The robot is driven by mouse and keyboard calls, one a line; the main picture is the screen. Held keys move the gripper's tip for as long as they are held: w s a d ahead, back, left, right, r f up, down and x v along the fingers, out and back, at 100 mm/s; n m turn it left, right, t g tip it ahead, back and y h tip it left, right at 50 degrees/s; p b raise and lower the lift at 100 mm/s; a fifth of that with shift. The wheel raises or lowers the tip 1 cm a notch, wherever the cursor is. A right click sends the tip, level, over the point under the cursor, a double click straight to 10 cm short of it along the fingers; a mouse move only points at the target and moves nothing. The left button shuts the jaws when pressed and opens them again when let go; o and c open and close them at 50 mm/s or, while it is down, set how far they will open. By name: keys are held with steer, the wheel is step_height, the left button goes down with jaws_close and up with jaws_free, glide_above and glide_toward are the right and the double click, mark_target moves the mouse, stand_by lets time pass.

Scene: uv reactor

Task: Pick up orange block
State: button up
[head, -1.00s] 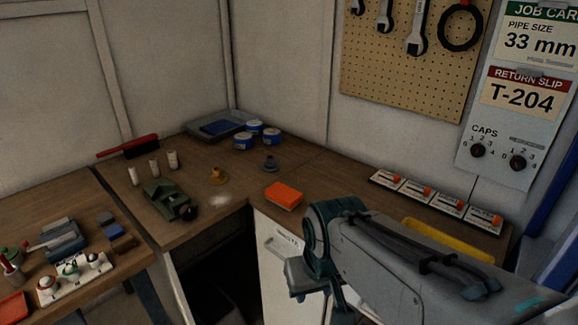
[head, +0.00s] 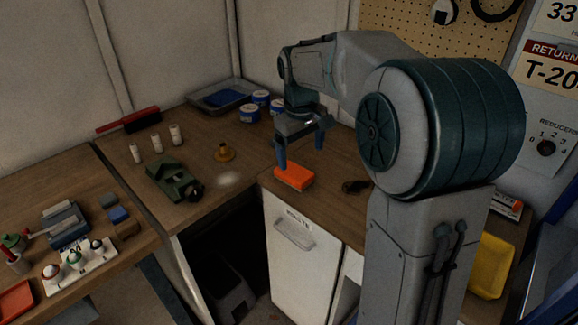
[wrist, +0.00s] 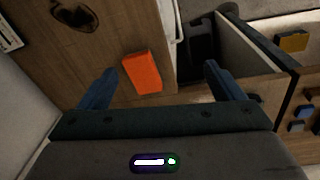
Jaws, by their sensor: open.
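The orange block (head: 294,177) lies flat on the wooden bench near its front corner, above the white cabinet. My gripper (head: 301,163) points down and is open and empty, just above and behind the block in the head view. In the wrist view the block (wrist: 142,72) shows between the two blue fingers and beyond their tips, nearer the left finger. My gripper (wrist: 160,78) does not touch it there as far as I can see.
Blue-and-white tins (head: 249,114) and a grey tray (head: 222,96) are behind. A dark object (head: 355,187) lies right of the block. The bench edge is close in front.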

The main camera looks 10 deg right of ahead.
steer(key=w+f+n+g, duration=0.1)
steer(key=w+f+n, duration=0.25)
steer(key=w, duration=0.95)
steer(key=p, duration=0.1)
glide_above(294, 171)
steer(key=shift+m+y, duration=0.3)
steer(key=shift+m, duration=0.15)
steer(key=f, duration=0.8)
steer(key=shift+s+f, duration=0.2)
steer(key=shift+f, duration=0.1)
steer(key=f, duration=0.2)
steer(key=f+p, duration=0.1)
steer(key=f, duration=0.2)
steer(key=shift+w+f, duration=0.2)
steer(key=shift+f, duration=0.1)
steer(key=shift+c, duration=0.4)
steer(key=c, duration=1)
